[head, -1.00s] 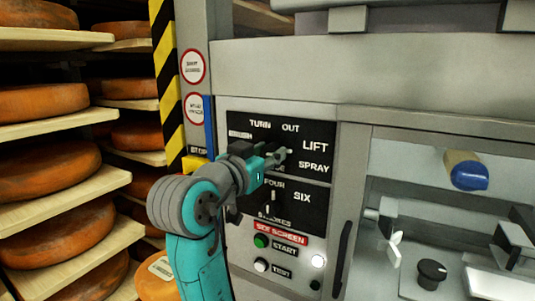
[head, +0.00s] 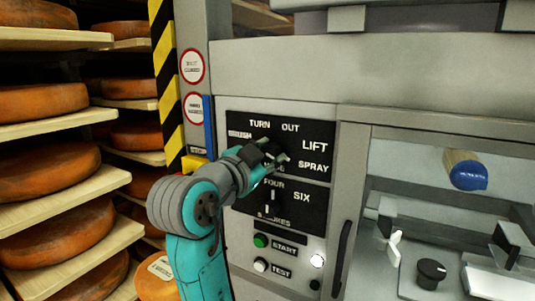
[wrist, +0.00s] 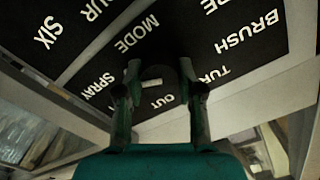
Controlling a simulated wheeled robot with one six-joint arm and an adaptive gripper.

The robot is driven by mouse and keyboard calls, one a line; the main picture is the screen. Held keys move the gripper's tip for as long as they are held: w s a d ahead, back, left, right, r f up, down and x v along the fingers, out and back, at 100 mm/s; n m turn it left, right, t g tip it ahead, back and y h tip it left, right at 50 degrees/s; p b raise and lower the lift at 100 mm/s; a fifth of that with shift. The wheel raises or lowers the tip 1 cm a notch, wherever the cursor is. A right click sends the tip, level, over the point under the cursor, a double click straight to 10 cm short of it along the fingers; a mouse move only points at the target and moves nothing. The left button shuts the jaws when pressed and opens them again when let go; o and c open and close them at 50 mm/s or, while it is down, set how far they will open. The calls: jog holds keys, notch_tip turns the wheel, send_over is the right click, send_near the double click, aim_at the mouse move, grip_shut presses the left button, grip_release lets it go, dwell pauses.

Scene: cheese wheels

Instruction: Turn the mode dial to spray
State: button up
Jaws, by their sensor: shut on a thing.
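The mode dial (wrist: 160,72) is a dark knob on a black panel (head: 237,118) marked BRUSH, TURN, OUT, LIFT and SPRAY. The word SPRAY (head: 313,166) is at the panel's lower right. My gripper (head: 279,160) is at the dial and mostly hides it in the head view. In the wrist view my gripper (wrist: 163,85) is shut on the dial, one finger on each side. A white mark on the dial lies roughly level there, its left end towards the word SPRAY (wrist: 100,85). The word LIFT is hidden in the wrist view.
A second selector (head: 272,198) marked FOUR and SIX is just below. Under it are a green START button (head: 261,241) and a white TEST button (head: 261,265). Shelves of cheese wheels (head: 55,168) stand at left. An open bay with a blue-ended roller (head: 466,172) is at right.

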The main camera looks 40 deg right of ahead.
dwell(0.3)
jog(key=o, duration=1.1)
jog(key=shift+o, duration=0.2)
jog(key=v, duration=1.2)
jog(key=shift+f, duration=0.1)
